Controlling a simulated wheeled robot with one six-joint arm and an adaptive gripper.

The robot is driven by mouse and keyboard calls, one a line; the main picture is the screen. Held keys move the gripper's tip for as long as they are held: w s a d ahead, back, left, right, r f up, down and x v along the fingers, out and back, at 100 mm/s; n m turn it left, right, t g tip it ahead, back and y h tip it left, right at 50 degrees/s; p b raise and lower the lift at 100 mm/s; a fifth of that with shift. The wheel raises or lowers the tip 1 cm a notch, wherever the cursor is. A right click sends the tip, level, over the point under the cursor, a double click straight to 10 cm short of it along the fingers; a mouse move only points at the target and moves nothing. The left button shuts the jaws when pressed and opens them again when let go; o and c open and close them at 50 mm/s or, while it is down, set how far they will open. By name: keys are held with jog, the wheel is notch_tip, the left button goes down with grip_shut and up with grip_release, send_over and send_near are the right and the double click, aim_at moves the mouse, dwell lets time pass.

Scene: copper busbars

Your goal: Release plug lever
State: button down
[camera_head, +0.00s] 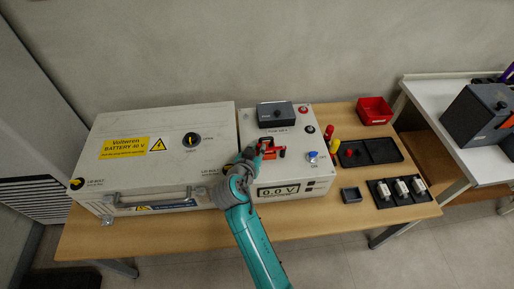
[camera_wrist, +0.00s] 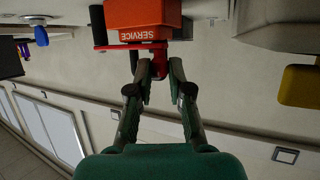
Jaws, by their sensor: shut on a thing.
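The orange-red service plug (camera_wrist: 143,14), labelled SERVICE upside down in the wrist view, sits on the white control box. In the head view the plug (camera_head: 268,149) shows just right of my gripper (camera_head: 251,157). A red lever (camera_wrist: 128,46) crosses the plug's near side, with a short red part reaching down between my fingers. My gripper (camera_wrist: 153,69) is shut on this red lever part. The fingertips hide some of it. My wrist hides part of the plug in the head view.
A 0.0 V display (camera_head: 278,191), a blue knob (camera_head: 313,155) and a dark block (camera_head: 276,115) are close by. Black trays (camera_head: 385,140) and a red bin (camera_head: 374,110) lie right.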

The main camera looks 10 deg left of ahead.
jog(key=s+d+n+y, duration=0.1)
jog(key=n+y, duration=0.2)
jog(key=s+d+n+y, duration=0.1)
jog(key=y, duration=0.1)
jog(key=shift+s+d, duration=0.3)
jog(key=shift+s, duration=0.05)
jog(key=d+n+y, duration=0.1)
jog(key=s+d+n+g+y, duration=0.1)
jog(key=n+y, duration=0.1)
jog(key=d+n+g+y, duration=0.1)
jog(key=shift+s+d+n+y, duration=0.1)
jog(key=shift+s+n+y, duration=0.2)
jog(key=shift+n+y, duration=0.1)
jog(key=d+n+g+y, duration=0.3)
jog(key=n, duration=0.1)
jog(key=shift+s+d+g+y, duration=0.15)
jog(key=shift+d+g+y, duration=0.15)
jog(key=shift+d+g, duration=0.1)
jog(key=shift+w+d+n+g+y, duration=0.1)
jog(key=shift+d+n+g+y, duration=0.2)
jog(key=shift+d+n+g, duration=0.35)
jog(key=shift+w+d+n+g+y, duration=0.15)
jog(key=shift+d+n+g+y, duration=0.2)
jog(key=shift+n+g, duration=0.6)
jog(key=shift+w+d+n+g+y, duration=0.1)
jog(key=shift+d+n+g+y, duration=0.15)
jog(key=shift+d+n+g, duration=0.4)
jog(key=shift+a+f+n+g, duration=0.1)
jog(key=shift+n+g, duration=0.15)
